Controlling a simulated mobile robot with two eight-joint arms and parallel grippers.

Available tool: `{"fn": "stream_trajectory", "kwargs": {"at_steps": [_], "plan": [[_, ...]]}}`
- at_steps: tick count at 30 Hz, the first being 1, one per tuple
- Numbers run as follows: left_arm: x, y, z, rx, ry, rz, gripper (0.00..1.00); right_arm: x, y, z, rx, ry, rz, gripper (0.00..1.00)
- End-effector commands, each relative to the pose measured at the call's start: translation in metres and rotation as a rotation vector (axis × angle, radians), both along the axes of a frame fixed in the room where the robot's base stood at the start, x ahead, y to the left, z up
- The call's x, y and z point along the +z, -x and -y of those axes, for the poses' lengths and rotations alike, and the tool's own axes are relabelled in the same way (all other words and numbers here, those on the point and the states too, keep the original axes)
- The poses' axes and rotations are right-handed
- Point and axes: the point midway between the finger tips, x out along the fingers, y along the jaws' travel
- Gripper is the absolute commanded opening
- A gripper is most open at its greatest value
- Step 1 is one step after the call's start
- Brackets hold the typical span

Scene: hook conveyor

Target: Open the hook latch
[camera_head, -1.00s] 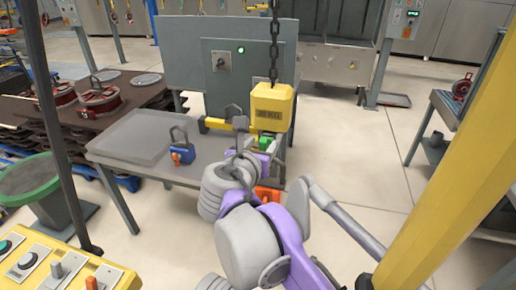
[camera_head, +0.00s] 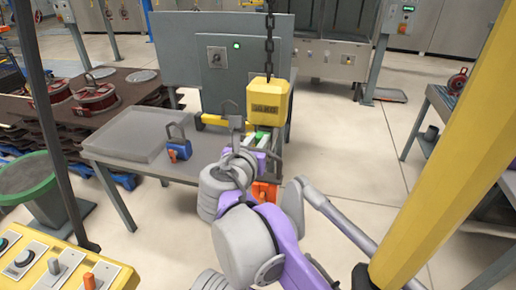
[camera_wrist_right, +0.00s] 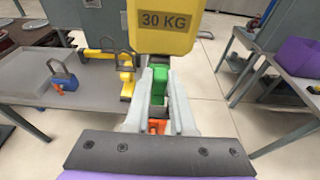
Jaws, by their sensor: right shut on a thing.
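A yellow block marked 30 KG (camera_head: 267,103) hangs from a dark chain (camera_head: 269,45); it also fills the top of the right wrist view (camera_wrist_right: 165,22). Just below it is a green piece (camera_wrist_right: 158,86), seemingly the hook latch. My right gripper (camera_wrist_right: 160,82) is shut on this green piece, one pale finger on each side. An orange part (camera_wrist_right: 157,126) shows lower down between the fingers. In the head view the gripper (camera_head: 260,143) and arm hide much of the area below the block. My left gripper is not in view.
A blue lock-shaped item (camera_head: 178,150) stands on the grey table (camera_head: 160,168) beside a shallow tray (camera_head: 130,135). A yellow lock-shaped item (camera_wrist_right: 127,85) stands left of my fingers. A yellow post (camera_head: 440,150) rises at right. Open floor lies behind the block's right side.

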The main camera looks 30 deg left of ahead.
Motion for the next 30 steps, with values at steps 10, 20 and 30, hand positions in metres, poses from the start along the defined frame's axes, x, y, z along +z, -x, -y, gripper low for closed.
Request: {"fn": "stream_trajectory", "kwargs": {"at_steps": [10,20,30], "plan": [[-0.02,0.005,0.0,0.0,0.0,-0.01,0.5,-0.022,-0.001,0.0,0.0,-0.043,0.184,0.0],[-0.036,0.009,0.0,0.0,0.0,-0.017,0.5,-0.036,-0.003,0.001,-0.003,-0.078,0.329,0.0],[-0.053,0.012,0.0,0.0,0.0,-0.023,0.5,-0.048,-0.004,0.001,-0.003,-0.11,0.454,0.0]]}}
